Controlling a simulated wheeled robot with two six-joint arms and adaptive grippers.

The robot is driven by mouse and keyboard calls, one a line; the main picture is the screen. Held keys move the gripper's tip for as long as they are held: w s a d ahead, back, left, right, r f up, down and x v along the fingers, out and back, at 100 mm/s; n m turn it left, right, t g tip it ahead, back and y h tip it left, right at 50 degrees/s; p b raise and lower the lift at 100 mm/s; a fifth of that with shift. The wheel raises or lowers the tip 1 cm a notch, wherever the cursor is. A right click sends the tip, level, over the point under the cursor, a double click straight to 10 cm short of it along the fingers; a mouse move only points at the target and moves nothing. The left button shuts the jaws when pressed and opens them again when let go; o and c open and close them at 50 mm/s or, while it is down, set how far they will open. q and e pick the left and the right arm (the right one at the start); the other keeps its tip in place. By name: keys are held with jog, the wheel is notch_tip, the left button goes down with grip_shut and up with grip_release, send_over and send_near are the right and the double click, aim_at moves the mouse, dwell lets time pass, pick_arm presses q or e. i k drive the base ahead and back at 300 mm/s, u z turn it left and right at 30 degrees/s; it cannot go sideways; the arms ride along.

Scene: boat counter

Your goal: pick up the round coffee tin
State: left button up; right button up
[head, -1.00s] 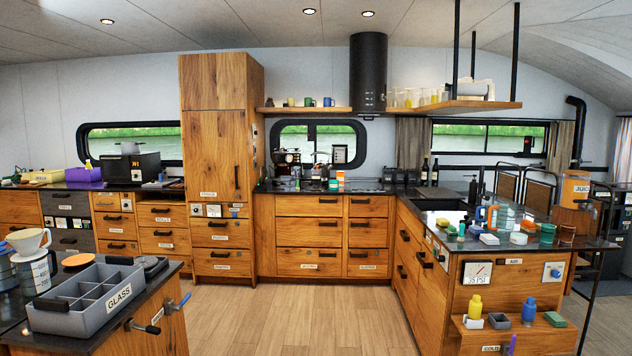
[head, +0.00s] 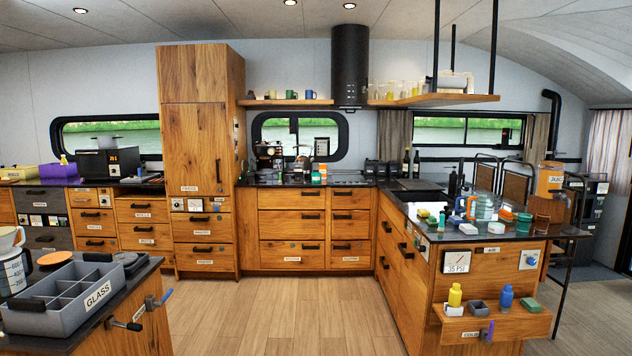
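I cannot single out the round coffee tin with certainty; things on the far counter are small. An espresso machine (head: 268,157) stands on the back counter (head: 345,182). To its right are a small orange-and-white container (head: 322,171) and dark canisters (head: 372,168) near the corner, whose labels I cannot read. Neither of my grippers is in view, so their state does not show.
A grey divided tray labelled GLASS (head: 70,300) sits on the near left counter. The wooden floor (head: 290,315) between the counters is clear.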

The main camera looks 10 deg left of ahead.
aim_at(316, 176)
jog(key=u, duration=0.5)
jog(key=k, duration=0.6)
jog(key=u, duration=0.1)
jog(key=i, duration=1.75)
jog(key=z, duration=0.8)
jog(key=i, duration=3.3)
jog(key=u, duration=0.65)
jog(key=i, duration=2.35)
jog(key=u, duration=1.1)
jog(key=i, duration=0.35)
jog(key=z, duration=0.05)
